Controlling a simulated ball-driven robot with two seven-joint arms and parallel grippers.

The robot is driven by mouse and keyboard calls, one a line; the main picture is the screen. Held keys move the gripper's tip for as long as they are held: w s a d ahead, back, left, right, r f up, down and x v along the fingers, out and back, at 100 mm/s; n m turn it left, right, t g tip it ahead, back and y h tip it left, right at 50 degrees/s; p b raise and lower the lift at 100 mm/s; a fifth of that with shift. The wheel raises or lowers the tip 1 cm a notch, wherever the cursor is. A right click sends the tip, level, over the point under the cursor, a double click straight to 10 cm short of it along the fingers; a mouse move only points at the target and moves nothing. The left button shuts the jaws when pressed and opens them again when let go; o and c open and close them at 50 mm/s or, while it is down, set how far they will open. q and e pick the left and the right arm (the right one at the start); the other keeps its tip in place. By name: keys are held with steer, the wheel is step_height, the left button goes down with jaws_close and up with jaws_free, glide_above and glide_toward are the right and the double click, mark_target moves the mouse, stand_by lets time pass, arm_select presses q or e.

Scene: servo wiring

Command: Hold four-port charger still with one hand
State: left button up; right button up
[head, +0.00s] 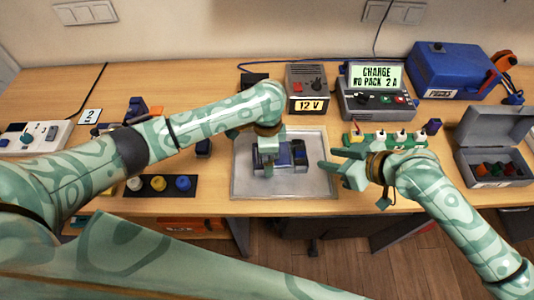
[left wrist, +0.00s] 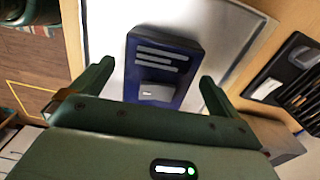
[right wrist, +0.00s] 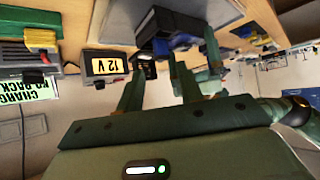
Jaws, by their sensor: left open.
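A grey charger (head: 379,98) with a lit screen reading "CHARGE NO PACK 2 A" stands at the back right. A green strip with several pale ports (head: 392,139) lies in front of it; I cannot tell which of them is the four-port charger. A dark blue device (left wrist: 160,68) lies on the grey tray (head: 309,188). My left gripper (head: 268,163) is open above the device; in the left wrist view its fingers stand on either side, with no grip visible. My right gripper (head: 332,158) is open and empty at the tray's right edge, fingers pointing left, in front of the green strip.
A grey 12 V supply (head: 308,88) stands behind the tray. A blue case (head: 447,70) is at the back right, and an open grey box (head: 494,160) is at the right. A black holder with coloured knobs (head: 159,185) lies left of the tray. The tray's front is clear.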

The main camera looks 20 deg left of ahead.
arm_select(q)
steer(key=shift+f, duration=1.15)
steer(key=c, duration=1.1)
arm_select(e)
steer(key=shift+c, duration=0.2)
steer(key=m+h, duration=0.7)
steer(key=m, duration=0.1)
glide_toward(301, 148)
steer(key=shift+g+h, duration=0.3)
steer(key=x, duration=0.8)
steer(key=shift+w+a+f, duration=0.15)
steer(key=shift+w+a, duration=0.2)
steer(key=shift+w, duration=0.05)
